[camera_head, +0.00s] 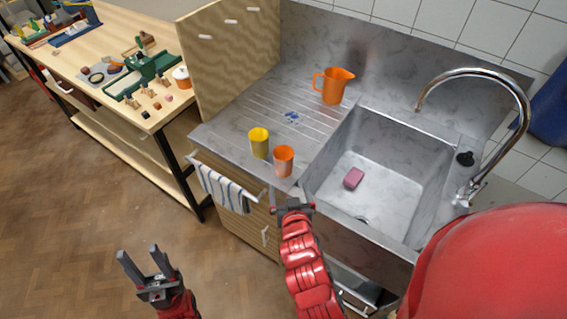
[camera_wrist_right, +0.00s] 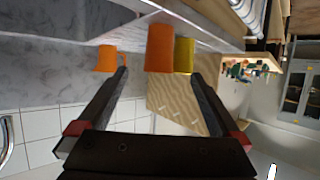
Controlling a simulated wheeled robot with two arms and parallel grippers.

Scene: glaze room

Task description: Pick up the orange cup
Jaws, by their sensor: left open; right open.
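The orange cup (camera_head: 284,161) stands upright on the front edge of the steel drainboard. A yellow cup (camera_head: 259,143) is just to its left. In the right wrist view, which looks upside down, the orange cup (camera_wrist_right: 160,45) is ahead of the fingers, with the yellow cup (camera_wrist_right: 185,55) partly behind it. My right gripper (camera_head: 290,193) is open and empty, in front of the orange cup, apart from it. My left gripper (camera_head: 139,252) is open and empty over the floor at lower left.
An orange pitcher (camera_head: 335,86) stands at the back of the drainboard (camera_head: 245,104). The sink (camera_head: 393,190) with a pink sponge (camera_head: 353,178) lies to the right, under a curved faucet (camera_head: 480,72). A striped towel (camera_head: 224,188) hangs in front. A wooden workbench (camera_head: 120,28) is at left.

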